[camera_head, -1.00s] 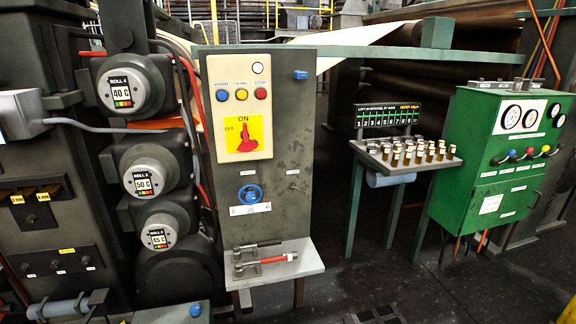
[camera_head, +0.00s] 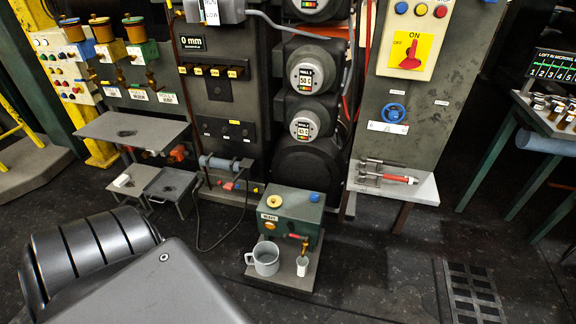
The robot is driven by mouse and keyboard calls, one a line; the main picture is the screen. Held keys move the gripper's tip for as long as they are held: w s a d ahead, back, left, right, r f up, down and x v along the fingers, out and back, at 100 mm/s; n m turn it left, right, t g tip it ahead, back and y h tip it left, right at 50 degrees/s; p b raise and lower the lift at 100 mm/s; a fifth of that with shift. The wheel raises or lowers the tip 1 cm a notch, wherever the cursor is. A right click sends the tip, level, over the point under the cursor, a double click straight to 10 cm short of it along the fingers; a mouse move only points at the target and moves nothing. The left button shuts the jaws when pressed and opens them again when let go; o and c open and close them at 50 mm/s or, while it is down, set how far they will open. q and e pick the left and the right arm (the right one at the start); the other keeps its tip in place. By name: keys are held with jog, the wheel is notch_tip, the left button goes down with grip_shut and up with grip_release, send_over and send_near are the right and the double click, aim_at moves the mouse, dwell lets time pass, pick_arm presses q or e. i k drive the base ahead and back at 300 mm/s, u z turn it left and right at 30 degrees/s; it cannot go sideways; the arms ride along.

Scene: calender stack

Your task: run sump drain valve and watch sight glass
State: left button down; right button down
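A green box (camera_head: 292,214) stands low on the floor in the middle of the head view, on a flat base plate. Its top carries a yellow knob (camera_head: 273,201) and a blue knob (camera_head: 314,197). A small valve with a red handle (camera_head: 297,236) sticks out of its front, with a brownish outlet below. A grey mug (camera_head: 263,259) and a small white cup (camera_head: 302,266) stand on the base plate in front of it. The box's label is too small to read surely, and I cannot make out which part is a sight glass. Neither gripper shows.
My own grey arm parts fill the lower left. A shelf with a red-handled tool (camera_head: 399,179) juts out at right. A grey side table (camera_head: 131,131) and low trays (camera_head: 170,183) stand at left. A floor grate (camera_head: 474,294) lies at lower right; dark floor around is clear.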

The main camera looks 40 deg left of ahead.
aim_at(297, 236)
jog(key=u, duration=0.65)
jog(key=i, duration=0.85)
jog(key=z, duration=0.35)
